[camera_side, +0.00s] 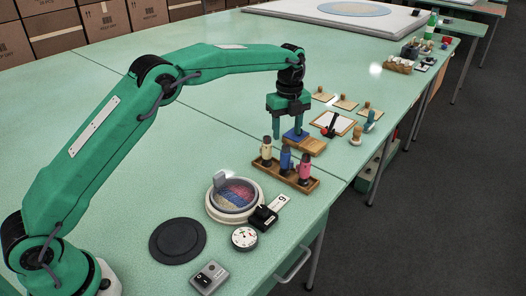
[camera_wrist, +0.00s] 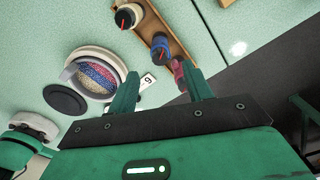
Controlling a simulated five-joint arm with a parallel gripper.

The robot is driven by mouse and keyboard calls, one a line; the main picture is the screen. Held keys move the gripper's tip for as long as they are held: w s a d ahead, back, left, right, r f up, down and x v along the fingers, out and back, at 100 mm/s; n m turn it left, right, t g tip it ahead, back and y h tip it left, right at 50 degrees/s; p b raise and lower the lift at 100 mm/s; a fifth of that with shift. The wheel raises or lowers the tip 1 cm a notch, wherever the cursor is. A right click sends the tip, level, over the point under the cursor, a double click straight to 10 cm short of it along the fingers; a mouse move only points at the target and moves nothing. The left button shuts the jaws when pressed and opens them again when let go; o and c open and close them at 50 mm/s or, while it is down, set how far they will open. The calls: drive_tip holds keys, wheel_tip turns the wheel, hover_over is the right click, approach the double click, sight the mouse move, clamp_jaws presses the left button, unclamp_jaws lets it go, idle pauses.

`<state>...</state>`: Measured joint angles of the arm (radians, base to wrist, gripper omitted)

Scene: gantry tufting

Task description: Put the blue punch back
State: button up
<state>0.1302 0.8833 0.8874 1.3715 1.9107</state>
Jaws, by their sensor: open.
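The blue punch (camera_side: 285,160) stands upright in the middle of a wooden rack (camera_side: 314,186), between a cream punch (camera_side: 266,149) and a pink punch (camera_side: 305,168). In the wrist view the blue punch (camera_wrist: 160,44) shows from above with a red mark on its dark top, beyond my fingertips. The pink punch (camera_wrist: 178,72) is partly hidden by my right finger there. My gripper (camera_side: 290,132) is open and points down just behind the rack, apart from the blue punch. Nothing shows between the fingers in the wrist view (camera_wrist: 160,70).
A round dish (camera_side: 236,198) of coloured threads, a black disc (camera_side: 178,241) and a dial (camera_side: 244,238) are in front. Stamps and a framed board (camera_side: 345,124) stand behind. The table's right edge is close.

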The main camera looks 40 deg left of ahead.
drive_tip(key=shift+r, duration=0.45)
idle(0.3)
drive_tip(key=shift+s+a+r, duration=0.1)
drive_tip(key=shift+s+r, duration=0.1)
drive_tip(key=shift+r, duration=0.25)
drive_tip(key=s+a+r+n+t, duration=0.1)
drive_tip(key=s+a+r+n, duration=0.1)
drive_tip(key=s+r+n, duration=0.5)
drive_tip(key=s+a+r+n+t, duration=0.2)
drive_tip(key=s+a+r+n, duration=0.15)
drive_tip(key=s+r, duration=0.45)
drive_tip(key=s+a+f+n+t, duration=0.1)
drive_tip(key=s+f+n, duration=0.2)
drive_tip(key=s, duration=0.9)
drive_tip(key=s+a+f+n+t, duration=0.1)
drive_tip(key=s+f+n, duration=0.2)
drive_tip(key=s+n, duration=0.7)
drive_tip(key=shift+s+a+t, duration=0.15)
drive_tip(key=shift+s+t, duration=0.15)
drive_tip(key=shift+s, duration=0.55)
drive_tip(key=shift+f, duration=0.1)
